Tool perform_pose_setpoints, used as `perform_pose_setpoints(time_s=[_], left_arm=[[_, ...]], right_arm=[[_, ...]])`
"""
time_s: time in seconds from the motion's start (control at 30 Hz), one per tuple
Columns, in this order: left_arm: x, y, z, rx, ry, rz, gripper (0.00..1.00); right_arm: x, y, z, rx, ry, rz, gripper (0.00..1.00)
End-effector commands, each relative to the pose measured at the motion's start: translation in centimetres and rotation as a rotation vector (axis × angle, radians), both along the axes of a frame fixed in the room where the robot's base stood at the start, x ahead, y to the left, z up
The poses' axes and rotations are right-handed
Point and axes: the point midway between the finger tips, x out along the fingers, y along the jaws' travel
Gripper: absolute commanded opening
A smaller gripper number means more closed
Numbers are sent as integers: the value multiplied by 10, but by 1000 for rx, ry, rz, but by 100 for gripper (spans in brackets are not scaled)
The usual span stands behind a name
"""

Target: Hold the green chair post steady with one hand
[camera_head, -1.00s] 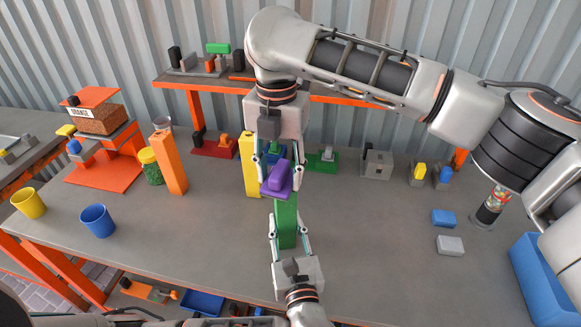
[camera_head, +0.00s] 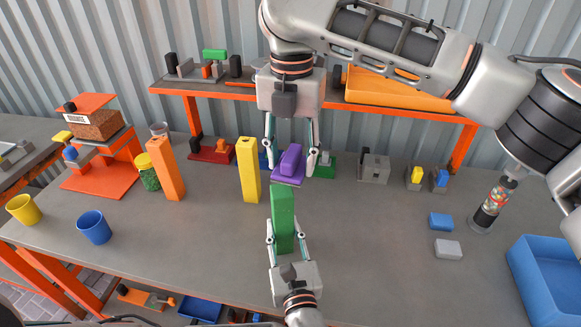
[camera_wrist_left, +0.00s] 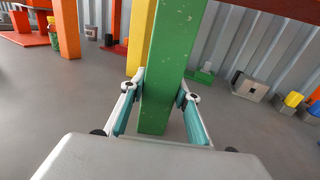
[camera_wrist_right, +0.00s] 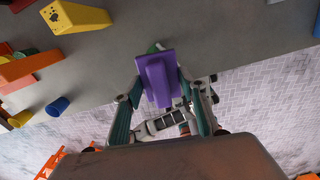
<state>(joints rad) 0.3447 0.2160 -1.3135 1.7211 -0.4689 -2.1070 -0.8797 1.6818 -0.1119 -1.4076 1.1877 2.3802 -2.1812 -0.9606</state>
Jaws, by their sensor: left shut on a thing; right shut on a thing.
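The green chair post (camera_head: 283,220) stands upright on the table in the head view. My left gripper (camera_head: 286,240) is shut around its lower part; the left wrist view shows the post (camera_wrist_left: 172,70) between the fingers (camera_wrist_left: 160,98). My right gripper (camera_head: 291,145) points down behind the post's top and is shut on a purple piece (camera_head: 289,166). In the head view the purple piece appears just above and behind the post top. The right wrist view shows the purple piece (camera_wrist_right: 157,78) between the fingers, hiding most of what is beneath it.
A yellow post (camera_head: 249,170) and an orange post (camera_head: 166,170) stand left of the green one. A blue cup (camera_head: 94,228) and yellow cup (camera_head: 25,210) are farther left. Small blocks and a blue bin (camera_head: 545,275) lie right. Table between post and blocks is clear.

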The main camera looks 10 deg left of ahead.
Motion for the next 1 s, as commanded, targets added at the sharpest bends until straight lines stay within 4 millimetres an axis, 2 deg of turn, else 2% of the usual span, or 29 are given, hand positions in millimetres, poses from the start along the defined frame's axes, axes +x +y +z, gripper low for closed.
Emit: perform_pose_setpoints(time_s=[0.2,0.4,0.9,0.93,1.0], left_arm=[[0,0,0,0,1,0,0],[0,0,0,0,1,0,0],[0,0,0,0,1,0,0],[0,0,0,0,1,0,38],[0,0,0,0,1,0,50]], right_arm=[[1,0,21,0,-2,-1,14],[0,0,33,1,-1,0,14],[0,0,34,1,0,0,14],[0,0,34,1,0,0,14],[0,0,34,1,0,0,14]])
